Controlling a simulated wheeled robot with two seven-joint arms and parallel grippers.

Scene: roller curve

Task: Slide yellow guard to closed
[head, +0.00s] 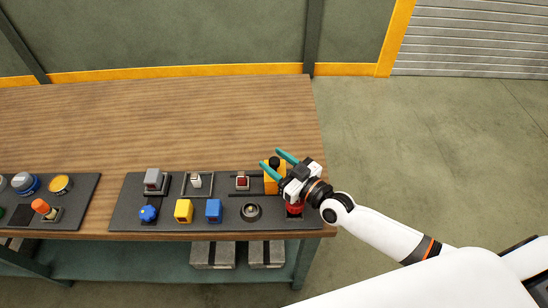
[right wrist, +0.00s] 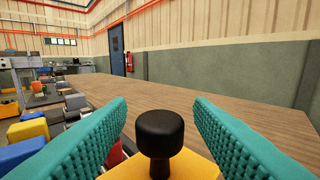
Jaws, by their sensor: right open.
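The yellow guard (head: 270,184) sits at the right end of its dark rails on the grey panel, to the right of a red button (head: 242,182). It carries a black knob (head: 274,163). My right gripper (head: 268,157) is open with teal fingers around the knob. In the right wrist view, the knob (right wrist: 159,135) stands upright between the two fingers, with gaps on both sides. The top of the yellow guard (right wrist: 185,168) shows below it. The gripper partly hides the guard in the head view. My left gripper is out of view.
The panel also holds a blue knob (head: 148,213), a yellow block (head: 183,210), a blue block (head: 213,210) and a round dark fitting (head: 251,211). A red part (head: 294,209) sits under my right wrist. The wooden table (head: 170,125) is clear behind the panel.

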